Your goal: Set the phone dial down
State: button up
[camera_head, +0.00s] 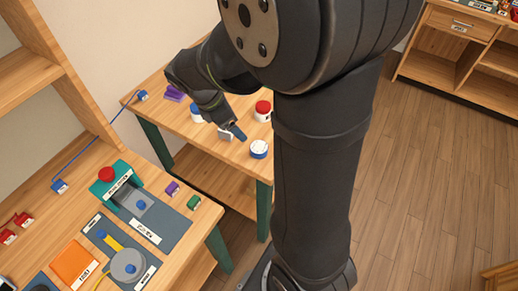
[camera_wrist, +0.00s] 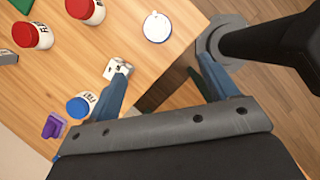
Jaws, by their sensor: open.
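A round white piece with a blue rim (camera_wrist: 157,27) lies flat on the wooden table near its edge; it looks like the phone dial, but I cannot be sure. It also shows in the head view (camera_head: 259,149), just right of and in front of my gripper (camera_head: 236,130). In the wrist view my gripper (camera_wrist: 162,65) has its blue fingers wide apart with nothing between them. The round piece is beyond the fingertips. A small white piece with dark marks (camera_wrist: 117,68) is at the left fingertip; I cannot tell whether they touch.
Red-lidded jars (camera_wrist: 85,9) (camera_wrist: 33,35), a blue-lidded jar (camera_wrist: 79,106) and a purple block (camera_wrist: 52,127) stand on the same table. A workbench with an orange panel (camera_head: 74,262) and a red button (camera_head: 106,174) is at the left.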

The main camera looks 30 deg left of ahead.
aim_at(257, 148)
jog(key=x, duration=1.7)
jog(key=shift+w+a, duration=0.1)
jog(key=shift+a, duration=0.05)
jog(key=shift+c, duration=0.2)
jog(key=c, duration=1.2)
jog(key=shift+r, duration=0.1)
